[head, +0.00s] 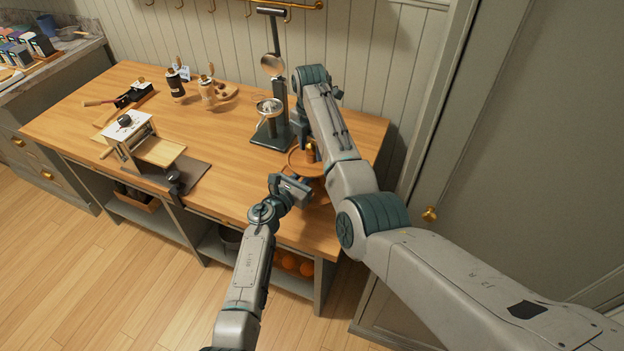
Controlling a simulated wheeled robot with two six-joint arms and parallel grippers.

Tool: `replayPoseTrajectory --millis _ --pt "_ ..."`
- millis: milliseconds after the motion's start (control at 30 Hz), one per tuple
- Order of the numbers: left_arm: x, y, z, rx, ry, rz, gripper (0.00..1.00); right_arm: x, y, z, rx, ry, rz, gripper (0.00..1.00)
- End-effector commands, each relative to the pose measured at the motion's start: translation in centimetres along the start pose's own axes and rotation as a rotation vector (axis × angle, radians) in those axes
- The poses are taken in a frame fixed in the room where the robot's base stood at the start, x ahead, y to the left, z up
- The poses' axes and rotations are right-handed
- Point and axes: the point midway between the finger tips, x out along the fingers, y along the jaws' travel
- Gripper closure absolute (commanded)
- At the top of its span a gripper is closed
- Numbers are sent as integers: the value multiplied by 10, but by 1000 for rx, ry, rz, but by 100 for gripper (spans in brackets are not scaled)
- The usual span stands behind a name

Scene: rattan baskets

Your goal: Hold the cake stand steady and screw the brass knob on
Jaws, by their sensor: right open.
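The cake stand (296,158) is a round orange-brown piece near the right front of the wooden table. Its right side is hidden behind my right forearm, and its lower part is partly covered by my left gripper. A small brass knob (310,153) shows above the middle of the stand; I cannot tell whether it touches. My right gripper (309,142) is open and points down at the knob, mostly hidden by its own arm. My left gripper (300,188) is at the near side of the stand; its fingertips are unclear, so I cannot tell whether it grips.
A dark stand with a tall post (280,90) rises just behind and left of the cake stand. A white-topped press (130,130), two bottle-like grinders (176,84) and a dark tool (133,95) stand farther left. The table's front edge is close to my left gripper.

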Motion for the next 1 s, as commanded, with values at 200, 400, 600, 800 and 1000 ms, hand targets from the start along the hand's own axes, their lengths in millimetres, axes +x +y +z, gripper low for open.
replayPoseTrajectory --millis 200,400,600,800,1000 --pt "0 1 0 1 0 1 100 0 0 0 0 0 0 88" --pt "0 1 0 1 0 2 100 0 0 0 31 0 -1 97" --pt "0 1 0 1 0 3 100 0 -1 0 311 1 -3 97" --pt "0 2 0 1 1 4 100 1 -1 0 686 2 -5 97" --pt "0 2 0 2 1 5 100 2 -1 -1 1060 3 -8 97"
